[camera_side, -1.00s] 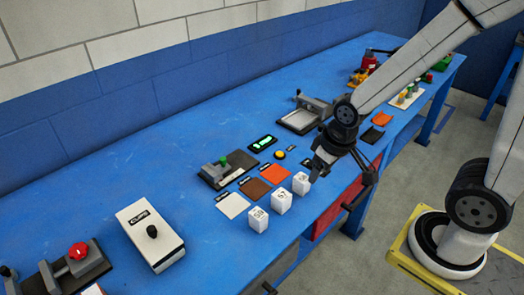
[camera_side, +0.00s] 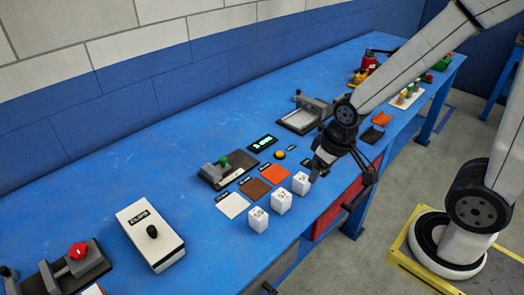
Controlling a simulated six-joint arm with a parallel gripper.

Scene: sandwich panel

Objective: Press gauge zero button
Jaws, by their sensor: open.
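A round yellow button (camera_side: 280,155) sits on the blue bench, in front of a small black gauge display (camera_side: 262,143) with a lit green readout. No lettering on the button can be read, so I cannot tell whether it is the zero button. My gripper (camera_side: 357,193) is open, at the bench's front edge, to the right of the button and apart from it. Its fingers are small and dark here, and nothing shows between them. Part of my arm covers the bench just right of the button.
White blocks (camera_side: 281,202) stand near the front edge, beside white, brown and orange squares (camera_side: 255,188). A black fixture with a green knob (camera_side: 223,161) is left of the display. A grey press (camera_side: 305,117) stands behind. A white box (camera_side: 150,236) is at left.

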